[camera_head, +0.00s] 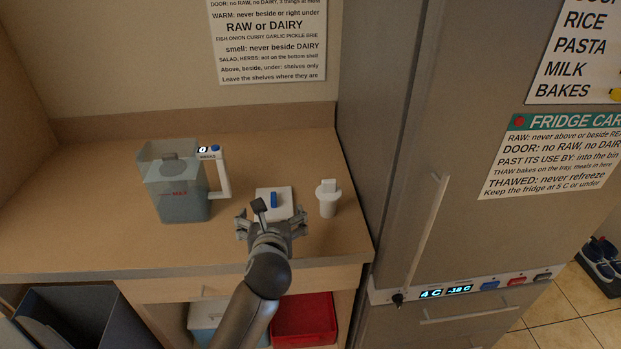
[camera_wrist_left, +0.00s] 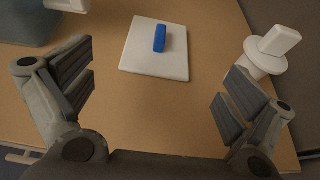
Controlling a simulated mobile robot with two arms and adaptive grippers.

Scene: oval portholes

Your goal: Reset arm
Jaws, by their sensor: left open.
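My left gripper (camera_head: 271,226) is open and empty above the front part of the wooden counter. In the left wrist view its two fingers (camera_wrist_left: 158,100) are spread wide with bare counter between them. A white square plate with a blue handle (camera_head: 285,203) lies on the counter just beyond the gripper; it also shows in the left wrist view (camera_wrist_left: 140,62), ahead of the fingers and apart from them. My right gripper is in neither view.
A grey clear jug (camera_head: 178,185) stands left on the counter. A white knobbed piece (camera_head: 328,200) stands right, near the fridge (camera_head: 465,130) with its long handle (camera_head: 428,230). A red bin (camera_head: 308,320) sits on the shelf below. A dark open bin (camera_head: 75,308) stands front left.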

